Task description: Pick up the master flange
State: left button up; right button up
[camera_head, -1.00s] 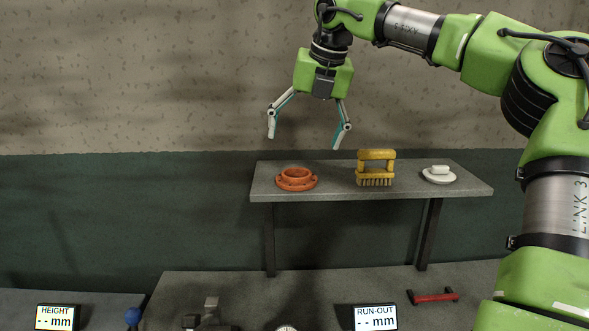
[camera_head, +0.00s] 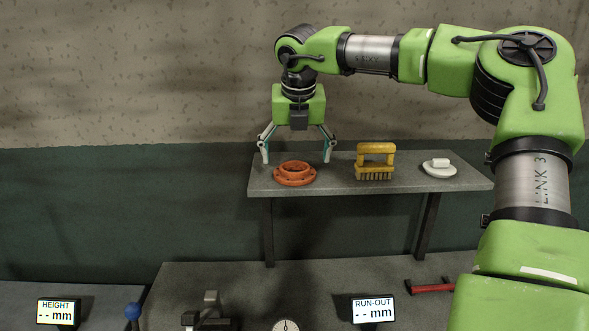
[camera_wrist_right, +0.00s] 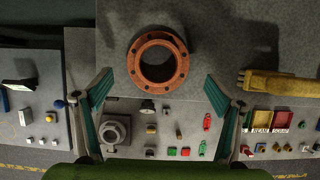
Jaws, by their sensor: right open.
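The master flange, an orange-red ring with bolt holes and a raised hub (camera_head: 294,177), lies flat on the left part of the raised shelf. In the right wrist view the flange (camera_wrist_right: 158,61) is at the upper middle, beyond the fingertips and roughly centred between them. My right gripper (camera_head: 296,160) hangs pointing down just above the flange, fingers spread wide on either side, empty. Its teal fingers also show in the right wrist view (camera_wrist_right: 160,85). No contact with the flange shows. My left gripper is not in view.
On the shelf (camera_head: 330,185), a yellow brush (camera_head: 375,163) stands right of the flange, and a white dish (camera_head: 439,169) is farther right.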

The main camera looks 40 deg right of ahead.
aim_at(295, 164)
jog(key=p+x, duration=0.1)
jog(key=x, duration=0.2)
jog(key=shift+w+a+p, duration=0.1)
jog(key=shift+w+p, duration=0.05)
jog(key=shift+p, duration=0.25)
jog(key=shift+w+d+f, duration=0.2)
jog(key=shift+f, duration=0.25)
jog(key=shift+s+a+r, duration=0.1)
jog(key=shift+c, duration=0.7)
jog(key=c, duration=0.6)
jog(key=shift+r, duration=0.15)
jog(key=c, duration=1.1)
